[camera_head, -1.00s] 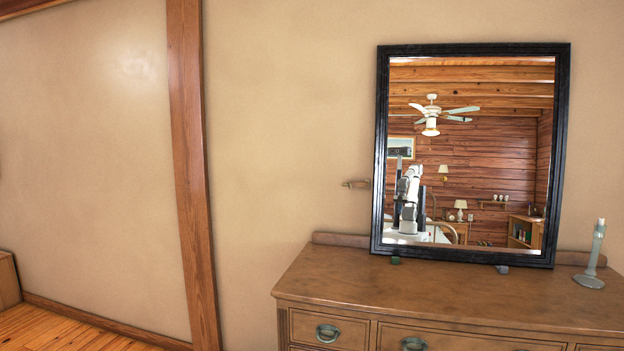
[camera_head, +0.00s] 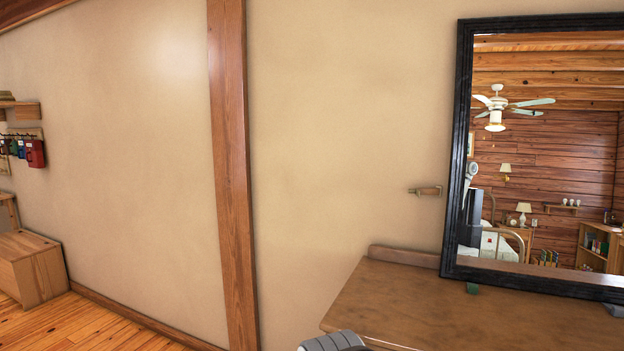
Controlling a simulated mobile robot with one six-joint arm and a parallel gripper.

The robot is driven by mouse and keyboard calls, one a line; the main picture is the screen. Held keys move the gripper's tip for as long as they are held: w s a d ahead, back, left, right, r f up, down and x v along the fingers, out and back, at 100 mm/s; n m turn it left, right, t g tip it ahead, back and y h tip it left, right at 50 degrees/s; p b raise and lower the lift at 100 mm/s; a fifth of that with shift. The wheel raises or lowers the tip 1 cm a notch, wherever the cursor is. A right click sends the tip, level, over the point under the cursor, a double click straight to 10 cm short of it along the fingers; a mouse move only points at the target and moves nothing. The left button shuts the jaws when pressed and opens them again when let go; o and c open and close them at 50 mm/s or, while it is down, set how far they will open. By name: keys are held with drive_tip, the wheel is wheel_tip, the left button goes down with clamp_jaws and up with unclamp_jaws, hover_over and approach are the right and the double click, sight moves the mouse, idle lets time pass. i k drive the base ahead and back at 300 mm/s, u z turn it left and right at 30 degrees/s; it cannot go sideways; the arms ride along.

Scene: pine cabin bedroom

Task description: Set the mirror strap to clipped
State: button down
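The mirror (camera_head: 545,170) has a black frame and leans upright on the wooden dresser against the wall, cut off by the right edge. A small brown strap-like piece with a metal end (camera_head: 426,190) sticks out on the wall just left of the frame. A gap shows between it and the frame, and I cannot make out a clip. My gripper is not in view. A grey ribbed part at the bottom edge seems to be part of my arm.
The dresser top (camera_head: 385,305) is bare at its left end. A small green block (camera_head: 472,288) sits at the mirror's foot. A wooden post (camera_head: 232,180) stands left of the dresser. A wooden chest (camera_head: 35,268) and a shelf with hooks (camera_head: 22,135) are at far left.

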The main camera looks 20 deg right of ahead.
sight(424, 193)
drive_tip(key=z, duration=0.3)
drive_tip(key=i, duration=1.3)
drive_tip(key=z, duration=0.85)
